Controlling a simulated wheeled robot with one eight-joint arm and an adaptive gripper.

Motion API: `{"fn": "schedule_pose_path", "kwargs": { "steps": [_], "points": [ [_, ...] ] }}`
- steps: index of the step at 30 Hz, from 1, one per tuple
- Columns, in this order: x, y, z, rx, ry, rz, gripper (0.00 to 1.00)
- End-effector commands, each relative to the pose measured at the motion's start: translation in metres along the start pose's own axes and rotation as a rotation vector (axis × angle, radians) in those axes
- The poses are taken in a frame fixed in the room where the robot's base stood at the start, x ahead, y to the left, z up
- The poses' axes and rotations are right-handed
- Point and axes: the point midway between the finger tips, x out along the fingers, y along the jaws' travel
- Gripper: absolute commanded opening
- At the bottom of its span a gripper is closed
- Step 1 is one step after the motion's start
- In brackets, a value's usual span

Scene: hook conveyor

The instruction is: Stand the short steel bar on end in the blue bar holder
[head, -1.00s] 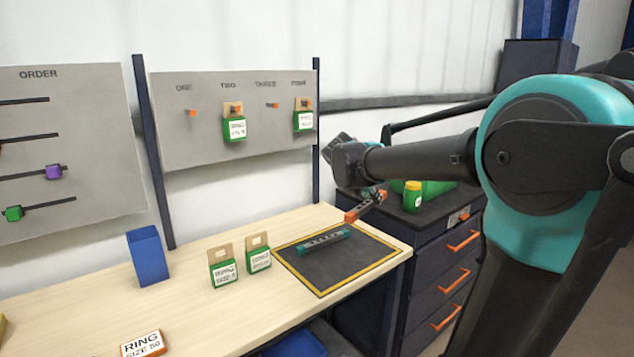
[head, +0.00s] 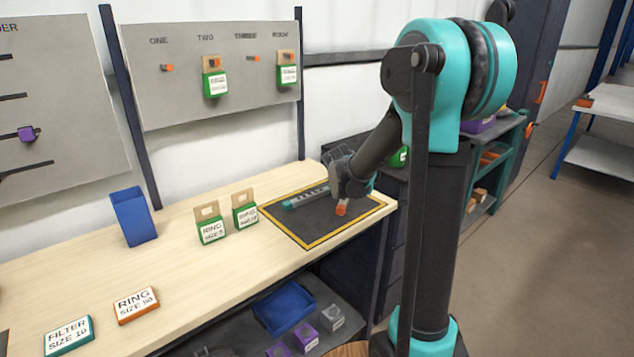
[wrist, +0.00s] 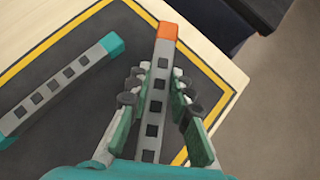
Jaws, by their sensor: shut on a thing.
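My gripper (wrist: 160,88) is shut on a grey steel bar (wrist: 154,112) with an orange end and a row of dark square holes. In the head view, my gripper (head: 352,180) is over the right part of the dark mat, and the bar's orange end (head: 341,208) points down toward the near side. The rest of that bar is hidden there. A second steel bar with teal ends (head: 308,197) lies on the mat, left of my gripper; it also shows in the wrist view (wrist: 58,88). The blue bar holder (head: 134,216) stands upright on the table at the left, apart from both bars.
Two green-and-white cards (head: 228,216) stand between holder and yellow-edged mat (head: 300,236). Two flat labelled boxes (head: 136,305) lie nearer. A board with pegs (head: 215,70) rises behind the table (head: 190,270). A blue tray (head: 284,306) sits on the shelf below.

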Motion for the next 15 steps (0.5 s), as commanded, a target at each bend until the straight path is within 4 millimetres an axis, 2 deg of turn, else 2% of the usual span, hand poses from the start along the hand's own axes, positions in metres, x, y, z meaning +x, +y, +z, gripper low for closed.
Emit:
{"fn": "schedule_pose_path", "kwargs": {
  "steps": [6, 12, 15],
  "points": [
    [-0.056, 0.02, 0.03, 0.133, -0.001, -0.137, 0.0],
    [-0.112, 0.025, 0.057, 0.257, -0.001, -0.26, 0.0],
    [-0.133, 0.025, 0.066, 0.3, 0.0, -0.302, 0.0]
  ]
}}
